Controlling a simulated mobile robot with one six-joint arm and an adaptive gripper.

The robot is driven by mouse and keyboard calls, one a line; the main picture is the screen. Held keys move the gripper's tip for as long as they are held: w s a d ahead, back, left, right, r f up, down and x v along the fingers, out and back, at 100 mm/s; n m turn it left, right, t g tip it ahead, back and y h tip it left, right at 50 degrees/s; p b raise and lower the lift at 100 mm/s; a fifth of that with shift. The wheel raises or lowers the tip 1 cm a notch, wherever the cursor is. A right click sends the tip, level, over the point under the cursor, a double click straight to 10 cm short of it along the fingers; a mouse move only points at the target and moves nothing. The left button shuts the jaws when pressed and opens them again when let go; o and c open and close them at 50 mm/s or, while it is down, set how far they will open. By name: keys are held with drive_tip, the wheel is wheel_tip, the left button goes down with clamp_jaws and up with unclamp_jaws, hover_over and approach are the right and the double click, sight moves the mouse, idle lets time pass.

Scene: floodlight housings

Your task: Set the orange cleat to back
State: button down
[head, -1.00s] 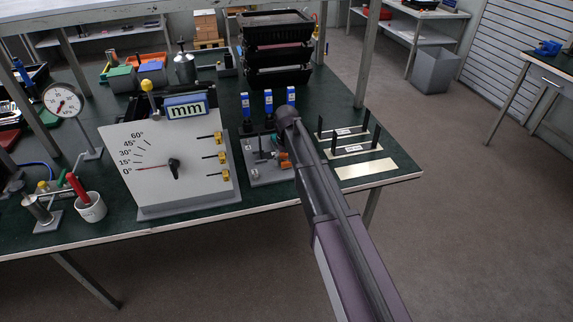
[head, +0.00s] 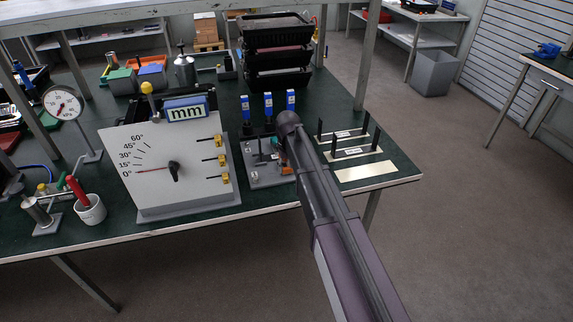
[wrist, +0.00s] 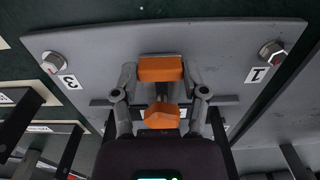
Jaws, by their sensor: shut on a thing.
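The orange cleat (head: 287,171) is on a grey base plate (head: 262,182) near the front edge of the green bench, partly hidden by my arm in the head view. In the wrist view, the orange cleat (wrist: 160,68) shows as a block between my gripper's (wrist: 160,76) two fingertips, which are shut on it. A second orange piece (wrist: 161,116) shows closer to my palm; I cannot tell how it joins the block. The plate carries labels 1 and 3 and a bolt in each visible corner.
A grey panel with a dial, yellow cleats and an "mm" display (head: 187,111) stands left of the plate. Blue-topped posts (head: 268,104) stand behind it. Black handles on pale strips (head: 355,150) are at right. Stacked black trays (head: 277,50) stand at the back.

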drive_tip(key=shift+s+d, duration=0.2)
drive_tip(key=shift+s, duration=0.35)
drive_tip(key=shift+c, duration=0.6)
unclamp_jaws()
drive_tip(key=shift+w, duration=0.15)
